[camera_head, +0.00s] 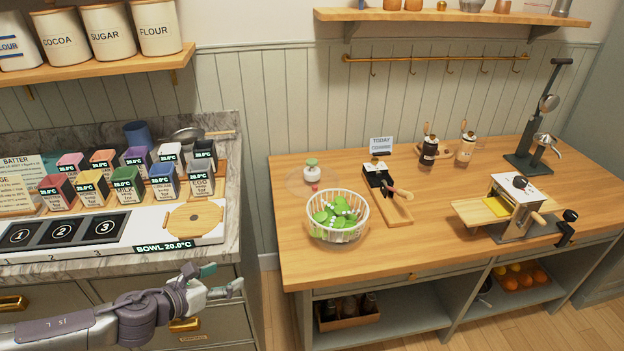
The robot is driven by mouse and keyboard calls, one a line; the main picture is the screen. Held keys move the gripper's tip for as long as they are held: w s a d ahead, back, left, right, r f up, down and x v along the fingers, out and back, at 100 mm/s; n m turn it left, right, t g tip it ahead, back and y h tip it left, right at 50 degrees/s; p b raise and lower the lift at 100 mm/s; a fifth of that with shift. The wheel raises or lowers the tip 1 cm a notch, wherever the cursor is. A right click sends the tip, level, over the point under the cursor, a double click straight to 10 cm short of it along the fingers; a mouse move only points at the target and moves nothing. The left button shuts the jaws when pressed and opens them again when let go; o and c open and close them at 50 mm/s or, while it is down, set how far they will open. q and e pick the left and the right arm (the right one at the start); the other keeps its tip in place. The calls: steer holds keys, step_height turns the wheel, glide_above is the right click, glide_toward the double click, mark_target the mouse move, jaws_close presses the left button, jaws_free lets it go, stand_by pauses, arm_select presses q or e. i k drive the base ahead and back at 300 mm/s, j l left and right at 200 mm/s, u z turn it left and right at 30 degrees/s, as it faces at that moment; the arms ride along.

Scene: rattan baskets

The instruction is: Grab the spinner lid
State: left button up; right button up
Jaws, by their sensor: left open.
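A white slatted spinner basket (338,234) holding green leaves stands near the front left of the wooden counter. Behind it and slightly left is a small white piece with a green top and a red bit at its base (311,170). This may be the knob of a clear spinner lid; I cannot make out the lid's edge for certain. My left gripper (223,279) is open and empty, low in front of the marble counter, left of the wooden counter and apart from the basket. My right gripper is not in view.
A wooden tray with a black holder (388,200) stands right of the basket. A pasta-machine-like device (518,205) and a lever press (535,140) stand further right. The marble counter (235,200) holds several small cartons. A gap separates the two counters.

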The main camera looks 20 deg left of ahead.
mark_target(298, 181)
steer(key=i, duration=1.5)
